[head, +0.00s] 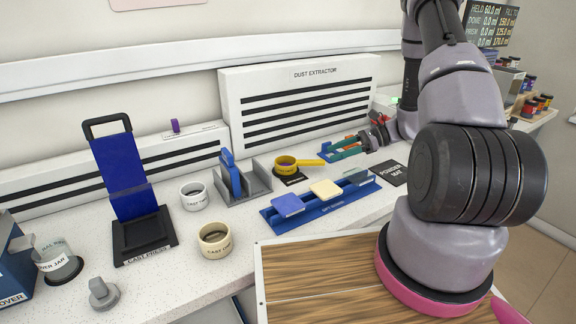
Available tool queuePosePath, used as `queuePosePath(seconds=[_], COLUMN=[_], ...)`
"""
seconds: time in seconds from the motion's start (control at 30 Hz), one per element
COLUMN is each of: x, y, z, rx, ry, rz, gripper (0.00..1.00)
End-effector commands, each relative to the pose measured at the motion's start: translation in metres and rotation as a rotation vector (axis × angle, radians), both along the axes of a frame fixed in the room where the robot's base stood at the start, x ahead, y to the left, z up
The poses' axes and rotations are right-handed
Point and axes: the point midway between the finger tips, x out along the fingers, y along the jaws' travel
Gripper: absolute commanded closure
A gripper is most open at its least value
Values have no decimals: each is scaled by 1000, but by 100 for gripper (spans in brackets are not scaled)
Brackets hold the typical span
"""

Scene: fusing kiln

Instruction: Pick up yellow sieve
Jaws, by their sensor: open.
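The yellow sieve (285,164) is a round yellow ring with a dark inside. Its flat handle points right. It rests on a small dark base on the white counter, in front of the dust extractor. My gripper (372,137) is small and far off in the head view, to the right of the sieve and apart from it, near the tools at the back. It looks open and empty; its fingertips are hard to make out against those tools.
A blue rack (330,203) with coloured pieces stands in front of the sieve. A grey holder (253,184) with a blue piece stands to its left. The dust extractor (300,100) is behind.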

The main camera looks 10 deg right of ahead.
Motion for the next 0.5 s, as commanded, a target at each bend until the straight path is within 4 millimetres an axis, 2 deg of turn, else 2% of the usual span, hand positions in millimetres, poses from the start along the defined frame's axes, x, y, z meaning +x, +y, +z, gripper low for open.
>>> queuePosePath(seconds=[0.2, 0.5], x=[4, 6], y=[34, 60], z=[-13, -22], rx=[0, -2], ry=[1, 1], rz=[5, 7], gripper=[38, 38])
